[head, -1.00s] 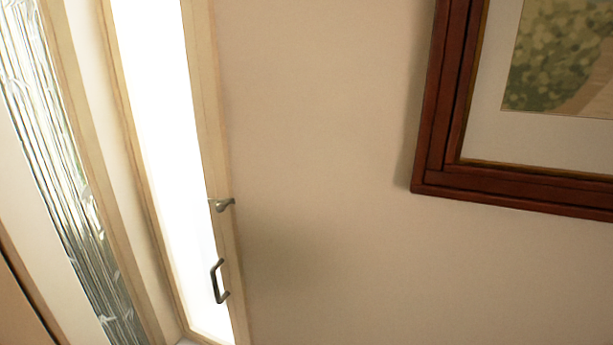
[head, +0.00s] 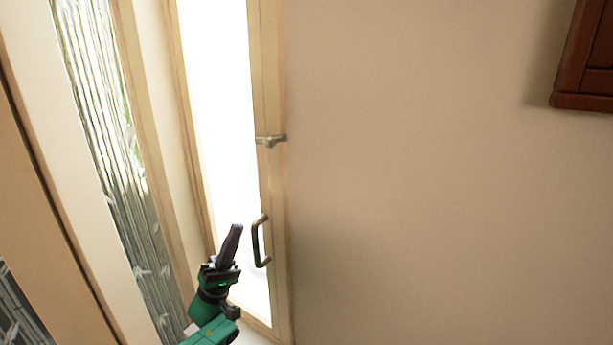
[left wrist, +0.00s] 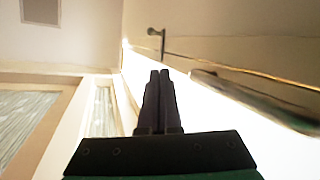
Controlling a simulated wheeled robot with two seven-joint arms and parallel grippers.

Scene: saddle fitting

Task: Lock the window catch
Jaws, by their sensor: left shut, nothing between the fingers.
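The window catch (head: 270,140) is a small metal lever on the right stile of the narrow, bright window (head: 222,100). It also shows in the left wrist view (left wrist: 158,36), above and beyond my fingertips. A dark bow-shaped handle (head: 257,242) is mounted below the catch on the same stile; in the left wrist view a blurred bar, likely this handle (left wrist: 255,98), is close on the right. My left gripper (head: 237,230) is shut and empty, just left of the handle and below the catch, touching neither. In the left wrist view its fingertips (left wrist: 160,75) are together. My right gripper is out of view.
A patterned glass panel (head: 110,150) with pale framing is to the left. The space in front of the wall looks free.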

